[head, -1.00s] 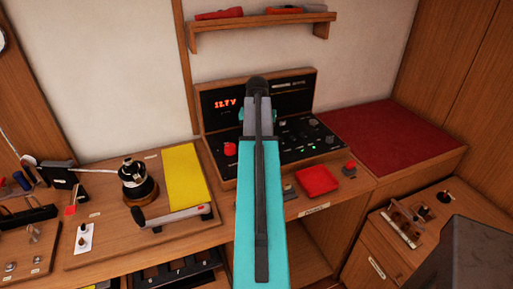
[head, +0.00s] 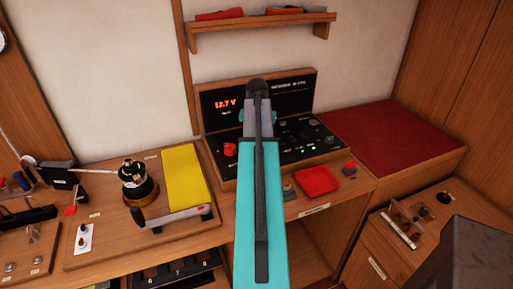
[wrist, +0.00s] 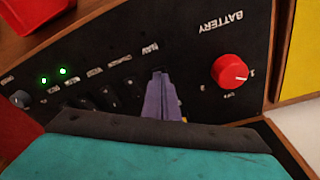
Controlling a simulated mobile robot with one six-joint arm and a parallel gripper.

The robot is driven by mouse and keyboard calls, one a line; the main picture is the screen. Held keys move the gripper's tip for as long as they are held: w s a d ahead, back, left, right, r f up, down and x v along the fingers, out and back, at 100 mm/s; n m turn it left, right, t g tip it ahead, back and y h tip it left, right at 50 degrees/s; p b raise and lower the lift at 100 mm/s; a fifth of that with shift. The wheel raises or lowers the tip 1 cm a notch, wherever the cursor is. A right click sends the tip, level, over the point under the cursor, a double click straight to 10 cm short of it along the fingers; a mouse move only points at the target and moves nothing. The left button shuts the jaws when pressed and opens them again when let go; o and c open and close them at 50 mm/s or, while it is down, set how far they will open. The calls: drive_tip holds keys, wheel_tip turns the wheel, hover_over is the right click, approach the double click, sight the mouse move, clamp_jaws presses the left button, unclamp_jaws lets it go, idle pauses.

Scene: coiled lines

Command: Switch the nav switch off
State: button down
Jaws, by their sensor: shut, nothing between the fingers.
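The black switch panel (head: 285,152) stands on the desk in the head view and fills much of the wrist view (wrist: 200,60). Other small switches (wrist: 107,93) run in a row to the left. Two green lights (wrist: 62,71) glow near the row's far end. In the head view my arm hides the fingers.
A red BATTERY knob (wrist: 230,71) sits right of my fingers in the wrist view. A red pad (head: 317,181) and a yellow sheet (head: 185,178) lie near the panel. A shelf (head: 262,35) hangs above. The red-topped surface (head: 395,140) is clear.

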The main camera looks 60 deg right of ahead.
wheel_tip(320, 180, up, 7)
drive_tip(key=p, duration=0.4)
drive_tip(key=shift+p, duration=0.3)
idle(0.4)
drive_tip(key=shift+s+f, duration=0.1)
drive_tip(key=shift+f, duration=0.05)
idle(0.4)
